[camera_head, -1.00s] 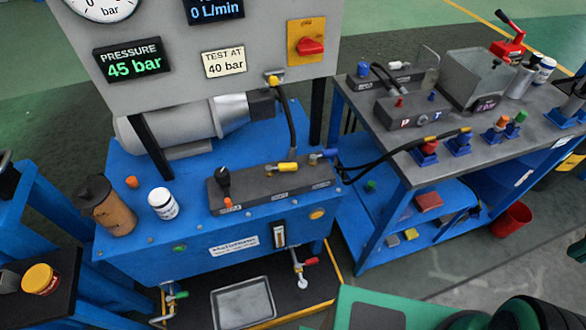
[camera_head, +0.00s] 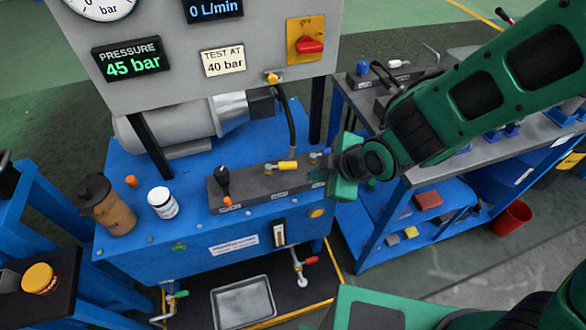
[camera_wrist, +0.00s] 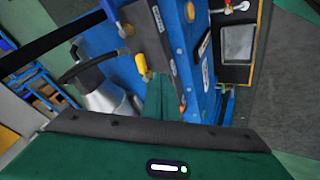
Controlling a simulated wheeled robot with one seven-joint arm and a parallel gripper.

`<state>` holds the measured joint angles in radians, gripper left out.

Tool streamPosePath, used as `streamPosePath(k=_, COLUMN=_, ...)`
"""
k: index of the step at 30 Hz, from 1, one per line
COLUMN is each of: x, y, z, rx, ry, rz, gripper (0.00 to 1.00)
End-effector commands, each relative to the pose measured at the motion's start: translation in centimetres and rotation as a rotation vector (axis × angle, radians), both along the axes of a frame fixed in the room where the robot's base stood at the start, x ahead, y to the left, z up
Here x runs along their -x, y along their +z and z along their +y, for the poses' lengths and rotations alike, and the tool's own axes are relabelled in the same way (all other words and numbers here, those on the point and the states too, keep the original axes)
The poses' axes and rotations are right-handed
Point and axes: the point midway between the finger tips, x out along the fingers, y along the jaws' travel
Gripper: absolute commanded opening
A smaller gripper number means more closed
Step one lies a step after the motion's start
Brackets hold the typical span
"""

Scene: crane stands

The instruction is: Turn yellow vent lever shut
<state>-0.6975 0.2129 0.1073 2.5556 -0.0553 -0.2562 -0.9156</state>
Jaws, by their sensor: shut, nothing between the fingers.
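The yellow vent lever (camera_head: 285,166) sits on the grey valve block (camera_head: 246,190) on top of the blue bench. It lies roughly along the block in the head view. In the wrist view the yellow lever (camera_wrist: 142,64) shows just beyond my fingers. My gripper (camera_head: 328,176) is at the right end of the block, to the right of the lever, and appears apart from it. In the wrist view my gripper (camera_wrist: 160,85) is shut with nothing between the fingers. The gripper covers part of the block's right end.
A black hose (camera_head: 290,125) rises behind the yellow lever. A white jar (camera_head: 162,202) and a brown bottle (camera_head: 104,205) stand left. The display panel reads 45 bar.

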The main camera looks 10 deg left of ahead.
Motion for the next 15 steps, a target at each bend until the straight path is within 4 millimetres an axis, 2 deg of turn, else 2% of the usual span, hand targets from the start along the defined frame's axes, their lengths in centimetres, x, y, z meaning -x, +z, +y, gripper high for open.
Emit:
streamPosePath(k=1, x=0.6, y=-0.3, z=0.8, rx=-0.004, ry=0.028, rz=-0.006, gripper=0.00)
streamPosePath(k=5, x=0.8, y=-0.7, z=1.7, rx=-0.011, ry=0.050, rz=-0.015, gripper=0.00)
streamPosePath(k=15, x=-0.6, y=-3.8, z=3.5, rx=-0.009, ry=0.046, rz=-0.014, gripper=0.00)
